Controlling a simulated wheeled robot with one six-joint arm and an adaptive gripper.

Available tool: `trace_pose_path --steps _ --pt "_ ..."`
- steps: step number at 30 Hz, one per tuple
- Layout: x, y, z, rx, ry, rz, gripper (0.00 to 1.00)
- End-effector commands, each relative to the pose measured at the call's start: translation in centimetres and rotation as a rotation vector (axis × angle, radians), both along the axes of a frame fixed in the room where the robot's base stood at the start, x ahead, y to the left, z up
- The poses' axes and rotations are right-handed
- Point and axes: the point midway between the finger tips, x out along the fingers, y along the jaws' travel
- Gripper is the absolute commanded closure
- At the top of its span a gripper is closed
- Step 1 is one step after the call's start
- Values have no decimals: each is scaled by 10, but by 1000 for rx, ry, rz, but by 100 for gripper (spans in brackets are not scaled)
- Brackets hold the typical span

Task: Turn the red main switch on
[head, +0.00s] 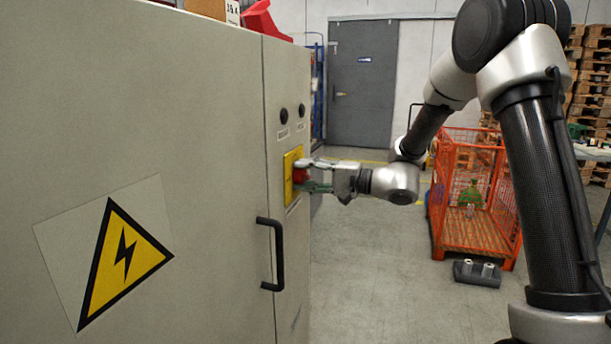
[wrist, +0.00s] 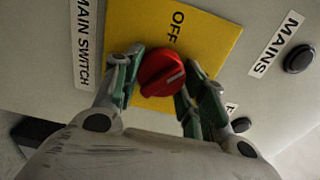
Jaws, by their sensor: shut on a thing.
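The red main switch (wrist: 161,75) is a round knob on a yellow plate (wrist: 215,38) in the wrist view. OFF is printed on the plate above the knob in this picture. A pale mark on the knob's face points roughly to the right there. My gripper (wrist: 158,82) has one green-padded finger on each side of the knob and is shut on it. In the head view the knob (head: 300,172) shows on the cabinet's narrow side, with my gripper (head: 308,178) at it. Any ON marking is hidden or out of view.
The grey cabinet (head: 150,100) carries a black handle (head: 279,253) below the plate and two dark buttons (head: 283,115) above it. An orange mesh crate (head: 437,225) stands on the floor behind my arm. The floor between crate and cabinet is clear.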

Motion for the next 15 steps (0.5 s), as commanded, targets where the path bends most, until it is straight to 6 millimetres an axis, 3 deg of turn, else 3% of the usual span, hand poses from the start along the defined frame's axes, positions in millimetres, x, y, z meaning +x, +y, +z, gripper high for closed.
trace_pose_path --steps 15 --pt "-1 0 -4 183 451 -2 82"
